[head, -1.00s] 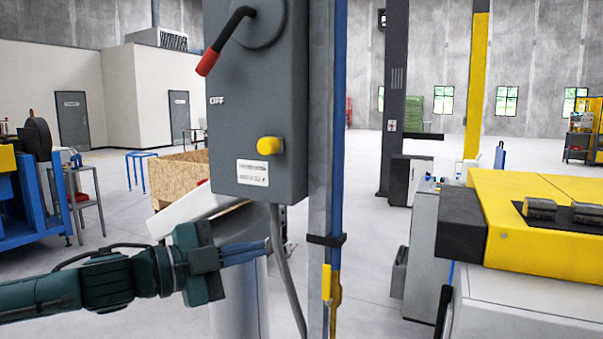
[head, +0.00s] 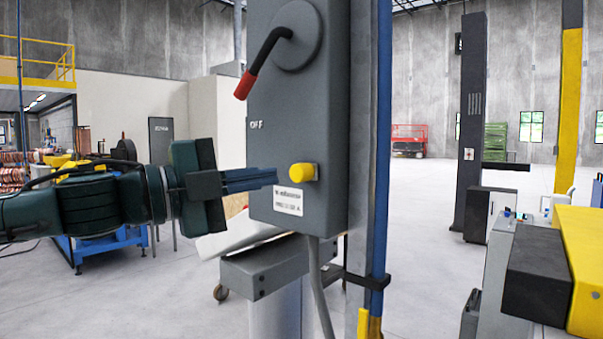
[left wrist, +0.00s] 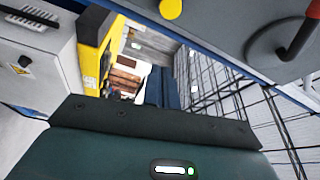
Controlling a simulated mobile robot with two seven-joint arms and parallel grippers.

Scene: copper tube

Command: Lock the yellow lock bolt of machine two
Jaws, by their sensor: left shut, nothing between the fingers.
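The yellow lock bolt (head: 303,172) sticks out of the lower front of a grey switch box (head: 290,110). It also shows at the top of the left wrist view (left wrist: 171,8). Above it, a black lever with a red grip (head: 262,62) hangs down and left, beside the letters OFF. My left gripper (head: 274,177) is shut and empty. Its fingertips point right and appear just left of the bolt at about its height; whether they touch the box cannot be told. My right gripper is not in view.
A grey post with a blue pipe (head: 383,130) runs along the box's right side. A yellow and black machine (head: 545,265) stands at the lower right. A grey stand (head: 280,265) is below the box. Open floor lies between post and machine.

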